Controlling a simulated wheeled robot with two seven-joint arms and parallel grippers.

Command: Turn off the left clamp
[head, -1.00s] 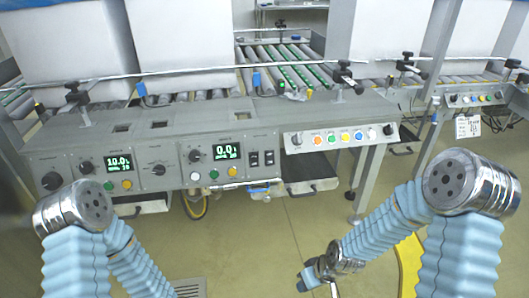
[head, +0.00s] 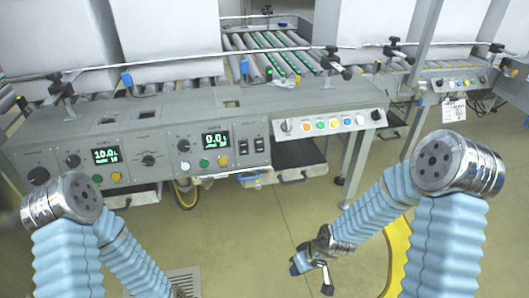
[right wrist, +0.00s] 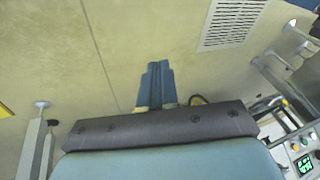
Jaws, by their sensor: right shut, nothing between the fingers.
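The grey control panel (head: 210,180) of the machine spans the left and middle of the head view. Its right end has two black rocker switches side by side, a left one (head: 244,147) and a right one (head: 259,145). The lettering above them is too small to read, so I cannot tell which control is the left clamp's. My right gripper (head: 299,264) hangs low over the floor, in front of and below the panel, apart from it. In the right wrist view its blue fingers (right wrist: 157,85) are together and empty. My left gripper is out of view below the frame.
The panel also has a display reading about 10.0 (head: 106,155), one reading 0.0 (head: 216,140), black knobs and coloured buttons. A white button strip (head: 330,123) is to the right. Large white boxes (head: 170,35) stand on rollers behind. The floor in front is clear.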

